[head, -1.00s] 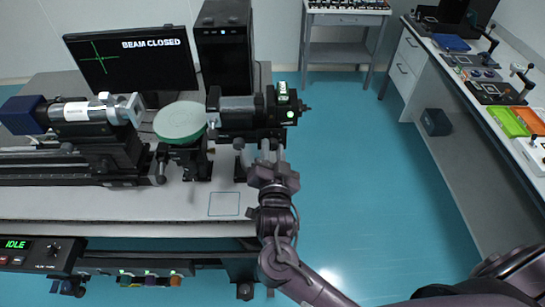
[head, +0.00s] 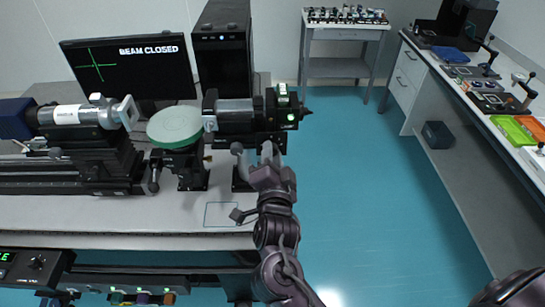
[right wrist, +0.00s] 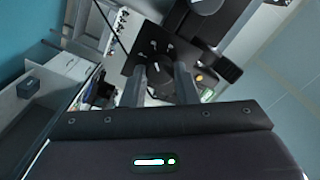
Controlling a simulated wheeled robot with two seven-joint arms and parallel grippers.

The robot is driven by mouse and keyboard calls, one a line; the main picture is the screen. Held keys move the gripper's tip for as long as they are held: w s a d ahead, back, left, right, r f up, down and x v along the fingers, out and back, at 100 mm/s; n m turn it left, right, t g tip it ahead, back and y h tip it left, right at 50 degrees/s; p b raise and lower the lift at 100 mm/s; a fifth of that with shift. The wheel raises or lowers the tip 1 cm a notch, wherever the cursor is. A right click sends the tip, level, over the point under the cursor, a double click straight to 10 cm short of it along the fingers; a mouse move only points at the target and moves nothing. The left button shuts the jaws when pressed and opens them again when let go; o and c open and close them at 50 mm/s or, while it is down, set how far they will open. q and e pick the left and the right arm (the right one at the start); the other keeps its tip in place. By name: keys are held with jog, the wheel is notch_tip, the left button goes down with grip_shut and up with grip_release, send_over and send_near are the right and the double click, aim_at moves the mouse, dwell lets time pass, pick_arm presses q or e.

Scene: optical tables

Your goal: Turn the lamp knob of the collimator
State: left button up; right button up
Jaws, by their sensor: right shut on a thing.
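The collimator (head: 236,113) is the dark horizontal unit at the right end of the bench, with a small green light near its right end. My right gripper (head: 268,154) is just below and in front of that end. In the right wrist view, its two grey fingers (right wrist: 163,74) reach to a black panel, one on each side of a small dark knob (right wrist: 159,87), which I take to be the lamp knob. The gripper is shut on it. The fingers partly hide the knob, and its pointer cannot be read. My left gripper is not in view.
A green round plate (head: 175,126) on a stand is left of the collimator, and a silver tube unit (head: 85,114) is farther left. A monitor (head: 130,68) behind reads "BEAM CLOSED". Open blue floor (head: 380,200) lies to the right, before a side counter.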

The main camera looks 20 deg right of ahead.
jog(key=o, duration=1)
jog(key=p+v, duration=0.1)
jog(key=v, duration=0.7)
